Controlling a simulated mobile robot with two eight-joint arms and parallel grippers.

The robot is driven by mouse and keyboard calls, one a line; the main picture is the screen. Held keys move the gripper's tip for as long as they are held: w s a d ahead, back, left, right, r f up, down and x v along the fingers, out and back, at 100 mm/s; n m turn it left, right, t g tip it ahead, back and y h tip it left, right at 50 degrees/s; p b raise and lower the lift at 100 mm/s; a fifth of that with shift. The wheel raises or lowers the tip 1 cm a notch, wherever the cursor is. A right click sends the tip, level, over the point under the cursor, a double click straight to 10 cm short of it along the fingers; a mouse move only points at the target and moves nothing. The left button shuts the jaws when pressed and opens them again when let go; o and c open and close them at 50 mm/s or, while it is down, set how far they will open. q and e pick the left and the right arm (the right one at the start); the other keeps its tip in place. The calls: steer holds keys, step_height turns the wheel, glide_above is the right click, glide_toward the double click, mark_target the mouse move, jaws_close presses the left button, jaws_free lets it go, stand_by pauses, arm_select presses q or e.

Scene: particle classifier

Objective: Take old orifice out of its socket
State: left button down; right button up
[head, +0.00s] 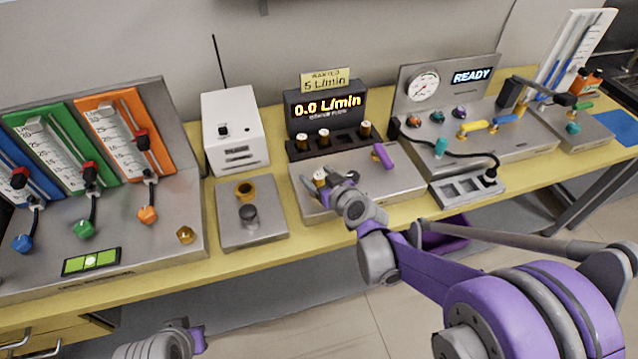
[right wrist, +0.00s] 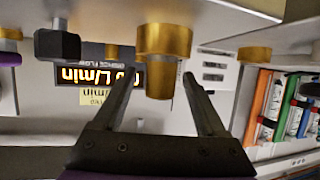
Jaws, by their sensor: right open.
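The old orifice (head: 320,177) is a small brass piece with a pale top, standing upright in its socket on the grey metal block (head: 395,186). My right gripper (head: 318,185) is at it, fingers open. In the right wrist view, which is upside down, the brass orifice (right wrist: 163,42) has its narrower end between my right fingertips (right wrist: 160,77). A gap shows on each side, so neither finger seems to touch it. My left gripper is not in view; only part of my left arm shows at the bottom edge.
A purple lever (head: 383,155) stands right of the orifice. Behind it, a dark rack (head: 335,152) holds several brass-and-white orifices under a 0.0 L/min display (head: 327,105). A purple bin (head: 445,232) is below the table edge.

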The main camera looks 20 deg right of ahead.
steer(key=shift+x, duration=1.2)
steer(key=shift+s, duration=0.1)
jaws_close()
